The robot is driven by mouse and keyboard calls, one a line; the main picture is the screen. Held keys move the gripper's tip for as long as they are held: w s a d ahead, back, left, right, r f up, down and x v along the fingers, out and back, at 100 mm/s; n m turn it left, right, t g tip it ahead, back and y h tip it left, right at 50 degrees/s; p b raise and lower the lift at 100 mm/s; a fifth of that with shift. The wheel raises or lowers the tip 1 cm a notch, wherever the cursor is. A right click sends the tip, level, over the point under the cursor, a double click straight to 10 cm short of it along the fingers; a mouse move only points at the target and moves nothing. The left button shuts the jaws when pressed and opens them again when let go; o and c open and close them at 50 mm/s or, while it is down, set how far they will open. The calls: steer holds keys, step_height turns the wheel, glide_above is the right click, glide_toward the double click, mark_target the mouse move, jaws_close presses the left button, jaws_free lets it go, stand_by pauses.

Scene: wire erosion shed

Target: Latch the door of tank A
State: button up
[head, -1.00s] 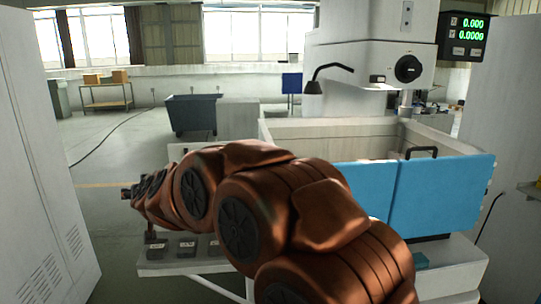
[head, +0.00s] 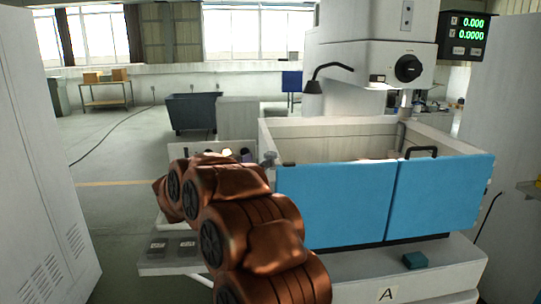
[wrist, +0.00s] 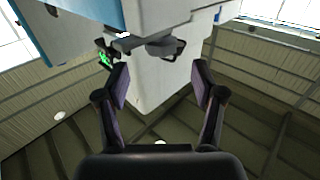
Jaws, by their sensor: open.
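The blue front of tank A has two panels, a left one (head: 333,203) and a right one (head: 440,195), with a narrow seam between them. A black handle (head: 420,151) stands on the right panel's top edge. Both panels look about in line; I cannot tell whether the door is latched. A small grey fitting (head: 268,159) sits at the tank's front left corner. My gripper (wrist: 161,78) is open and empty in the wrist view, tilted upward.
The letter A marks the machine base (head: 388,293). A teal block (head: 415,260) lies on the ledge below the doors. A low grey shelf (head: 165,268) holds dark blocks at left. A white cabinet (head: 45,170) stands at far left; open floor lies behind.

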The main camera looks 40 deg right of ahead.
mark_target(267, 157)
steer(key=shift+w+d+p, duration=0.2)
steer(key=shift+d+p, duration=0.05)
steer(key=shift+d, duration=0.95)
steer(key=shift+w+d+p, duration=0.15)
steer(key=shift+d+p, duration=0.1)
steer(key=shift+d, duration=0.95)
steer(key=shift+w+d+p, duration=0.2)
steer(key=shift+d+p, duration=0.05)
steer(key=shift+d, duration=0.95)
steer(key=shift+c, duration=0.2)
steer(key=c, duration=1.1)
